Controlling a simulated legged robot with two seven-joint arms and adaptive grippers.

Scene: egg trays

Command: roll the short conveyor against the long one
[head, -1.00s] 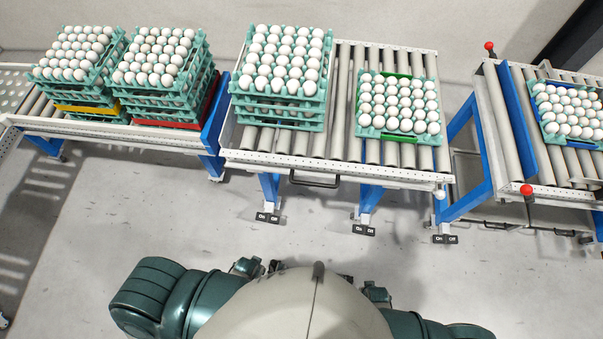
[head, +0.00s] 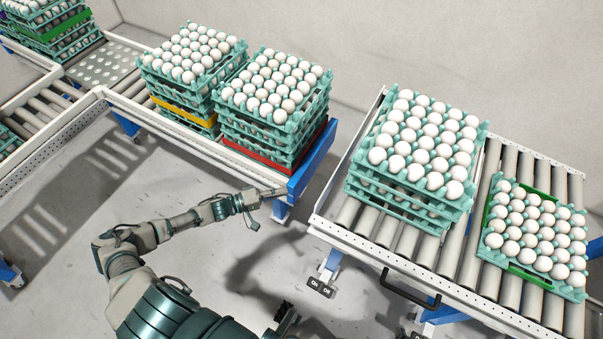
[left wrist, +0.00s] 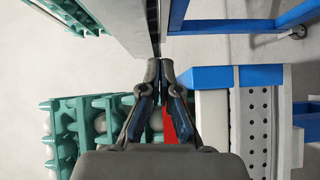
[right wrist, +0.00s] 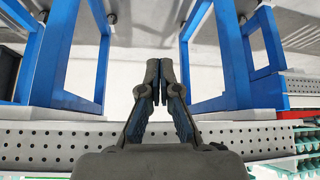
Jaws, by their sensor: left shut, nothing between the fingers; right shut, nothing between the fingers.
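The short conveyor (head: 352,240), with grey rollers and a front handle (head: 410,290), stands at the right in the head view. It carries a tall egg stack (head: 405,190) and a lower egg tray (head: 533,236). The long conveyor (head: 200,146) is at the left, with a blue end plate (head: 314,160). A floor gap separates the two. My left gripper (head: 284,191) is shut and empty, just in front of the blue end plate; it also shows in the left wrist view (left wrist: 160,68). My right gripper (right wrist: 160,68) is shut and empty near perforated rails and blue legs.
Egg stacks with yellow (head: 185,112) and red (head: 272,158) trays stand at the long conveyor's near end. A caster with an On/Off pedal (head: 320,287) is under the short conveyor. Grey floor (head: 120,180) is open in front of the long one.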

